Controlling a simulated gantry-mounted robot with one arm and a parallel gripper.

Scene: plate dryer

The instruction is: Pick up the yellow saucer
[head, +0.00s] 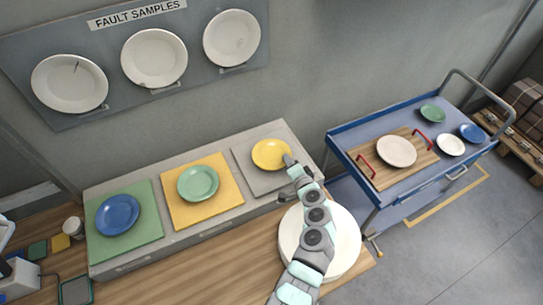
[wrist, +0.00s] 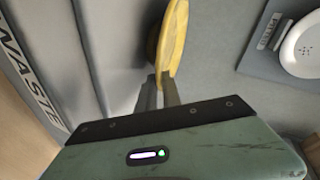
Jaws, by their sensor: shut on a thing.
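The yellow saucer (head: 271,153) is at the grey square (head: 247,180) on the right end of the long grey stand. My gripper (head: 288,161) is at the saucer's right edge. In the wrist view the saucer (wrist: 174,42) shows nearly edge-on. Its rim is between the two fingers of my gripper (wrist: 162,82), which are shut on it. I cannot tell whether the saucer touches the grey square or is a little above it.
A green saucer (head: 198,183) sits on the yellow square and a blue plate (head: 118,214) on the green square. A large white round thing (head: 345,242) is beneath my arm. A blue cart (head: 346,135) with several dishes stands right. Fault-sample plates (head: 154,58) hang behind.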

